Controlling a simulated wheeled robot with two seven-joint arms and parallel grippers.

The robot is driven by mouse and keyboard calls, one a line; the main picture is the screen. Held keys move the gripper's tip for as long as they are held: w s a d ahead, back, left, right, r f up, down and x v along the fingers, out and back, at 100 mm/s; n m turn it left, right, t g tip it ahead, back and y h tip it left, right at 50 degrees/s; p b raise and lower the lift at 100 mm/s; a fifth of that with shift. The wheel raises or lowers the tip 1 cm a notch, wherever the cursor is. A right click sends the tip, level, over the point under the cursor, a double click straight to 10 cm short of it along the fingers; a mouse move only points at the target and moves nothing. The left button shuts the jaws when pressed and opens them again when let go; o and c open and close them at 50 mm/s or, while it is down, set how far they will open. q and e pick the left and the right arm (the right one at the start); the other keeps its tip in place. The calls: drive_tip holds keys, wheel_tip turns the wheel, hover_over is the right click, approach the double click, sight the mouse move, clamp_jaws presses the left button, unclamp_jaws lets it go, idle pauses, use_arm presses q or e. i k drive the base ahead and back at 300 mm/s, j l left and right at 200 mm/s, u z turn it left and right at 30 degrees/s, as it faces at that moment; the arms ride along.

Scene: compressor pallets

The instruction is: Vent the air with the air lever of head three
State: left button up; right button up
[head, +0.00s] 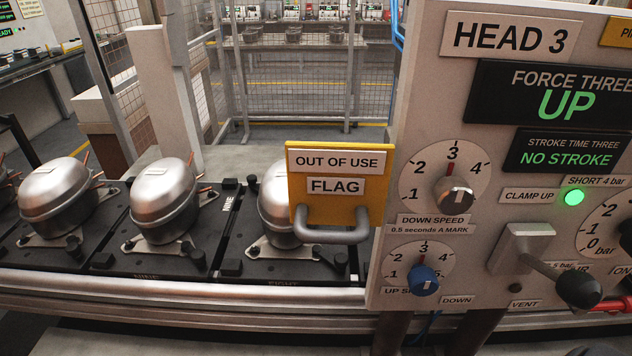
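The HEAD 3 panel (430,140) fills the right side of the head view. A grey lever block (525,245) carries a rod that slopes down and right to a black ball knob (578,288). A red handle (612,303) shows partly behind the knob and is cut off by the right edge. A VENT label (525,304) lies left of it, and an ON label (622,270) above it. The handle's pivot is hidden, so its position is unclear. Neither of my grippers is clearly in view.
A yellow OUT OF USE flag (378,190) hangs at the panel's left edge. Silver compressors (163,200) stand on dark pallets along a rail (180,300). The display (567,105) reads UP and the clamp-up lamp (574,197) is green. Two speed dials sit left of the lever.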

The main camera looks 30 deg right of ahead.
sight(623, 303)
drive_tip(key=z, duration=2.85)
